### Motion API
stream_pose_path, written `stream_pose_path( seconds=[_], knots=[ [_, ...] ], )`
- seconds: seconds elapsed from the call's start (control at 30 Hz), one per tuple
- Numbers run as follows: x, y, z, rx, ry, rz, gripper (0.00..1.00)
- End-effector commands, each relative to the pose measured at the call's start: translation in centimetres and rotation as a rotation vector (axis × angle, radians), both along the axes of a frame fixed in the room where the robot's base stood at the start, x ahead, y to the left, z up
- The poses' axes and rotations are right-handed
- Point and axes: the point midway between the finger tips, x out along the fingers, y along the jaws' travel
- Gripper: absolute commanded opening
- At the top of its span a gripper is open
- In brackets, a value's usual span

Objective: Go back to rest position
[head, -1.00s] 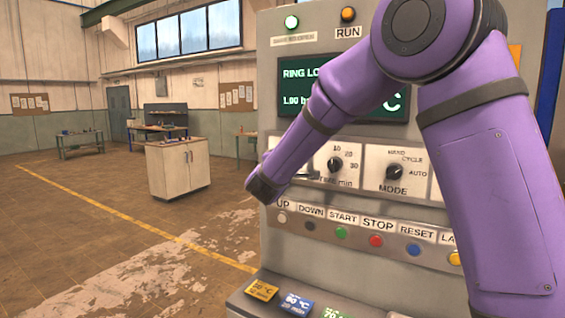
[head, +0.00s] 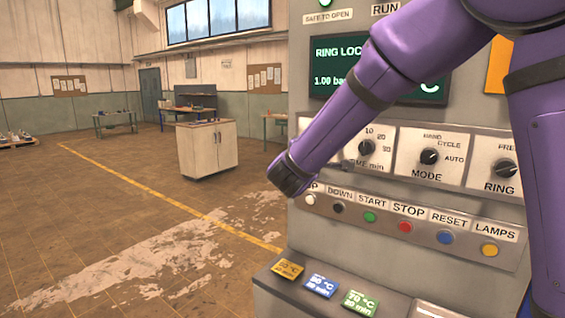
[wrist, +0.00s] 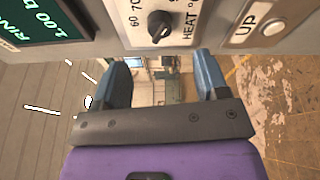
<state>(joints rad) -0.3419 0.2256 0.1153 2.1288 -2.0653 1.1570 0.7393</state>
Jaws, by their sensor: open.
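My purple arm reaches across the front of the grey control panel (head: 268,296) in the head view. Its dark end (head: 288,176) is at the panel's left edge, near the UP button (head: 310,199); the fingers cannot be made out there. In the wrist view my gripper (wrist: 163,75) has its two blue fingers wide apart with nothing between them. The panel's HEAT knob (wrist: 159,25) and UP button (wrist: 272,27) are close beyond the fingertips, at the top of that view.
The panel carries a green display (head: 325,72), a MODE knob (head: 429,156) and a row of buttons including STOP (head: 405,227). Coloured cards (head: 320,285) lie on its lower ledge. Open floor (head: 120,235) lies left, with a cabinet (head: 207,148) and benches farther back.

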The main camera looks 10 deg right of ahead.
Motion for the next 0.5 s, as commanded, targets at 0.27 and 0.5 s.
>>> stream_pose_path(
  seconds=[0.27,0.5],
  knots=[
    [-8.1,-9.9,2.4,0.218,0.115,-0.316,0.67],
    [-17.7,-15.6,1.9,0.516,0.244,-0.547,0.67]
  ],
)
